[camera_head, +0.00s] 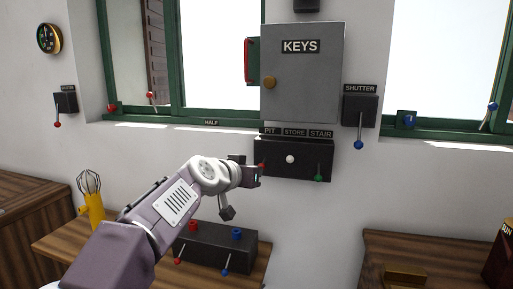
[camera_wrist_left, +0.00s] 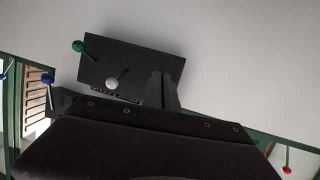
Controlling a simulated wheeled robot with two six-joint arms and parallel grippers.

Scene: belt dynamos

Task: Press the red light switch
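A black switch box (camera_head: 300,171) hangs on the wall below plates reading PIT, STORE and STAIR. Its red light switch (camera_head: 262,165) is under PIT and only just shows beside my gripper. The white knob (camera_head: 289,159) is up and the green knob (camera_head: 318,178) hangs down. My left gripper (camera_head: 256,174) is at the box's left end, close to the red switch; I cannot tell if they touch. In the left wrist view the fingers (camera_wrist_left: 161,90) are together with nothing visible between them and cover the red switch; the box (camera_wrist_left: 135,62) appears upside down. My right gripper is out of view.
A grey KEYS cabinet (camera_head: 300,85) is right above the box. A SHUTTER lever box (camera_head: 360,109) with a blue knob is to its right. Below, a black box with red and blue levers (camera_head: 214,246) stands on a wooden table. A whisk in a yellow holder (camera_head: 94,207) stands left.

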